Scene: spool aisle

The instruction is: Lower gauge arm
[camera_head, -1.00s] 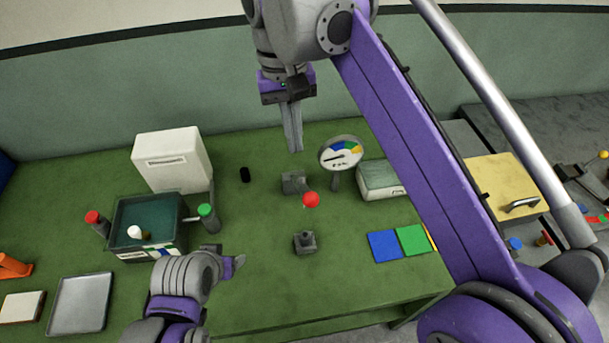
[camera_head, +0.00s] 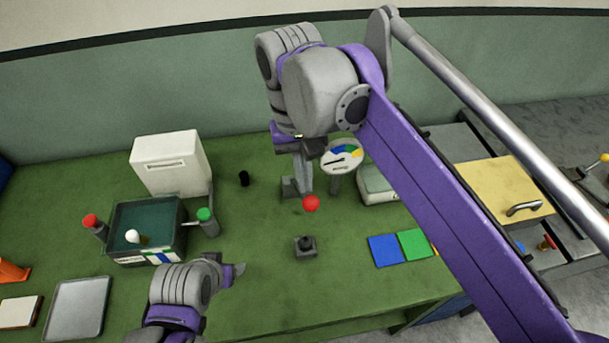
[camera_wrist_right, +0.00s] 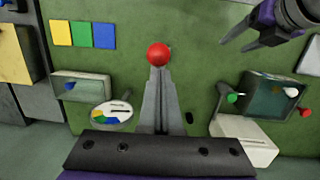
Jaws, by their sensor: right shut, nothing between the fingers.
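The gauge arm ends in a red ball (camera_head: 311,203); its grey base (camera_head: 289,188) stands on the green bench, partly hidden by my gripper. A round dial gauge (camera_head: 341,156) with coloured sectors stands just right of it. My right gripper (camera_head: 305,189) points down, shut and empty, just behind the red ball. In the right wrist view the red ball (camera_wrist_right: 158,54) sits right beyond the closed fingertips (camera_wrist_right: 160,72); I cannot tell whether they touch. My left gripper (camera_head: 236,271) is low over the bench's front, its opening unclear.
A small grey block with a dark top (camera_head: 305,245) stands in front of the ball. Blue (camera_head: 384,249) and green (camera_head: 414,243) squares lie to the right. A dark green bin (camera_head: 146,220), a white box (camera_head: 168,163) and a grey tray (camera_head: 78,308) are left.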

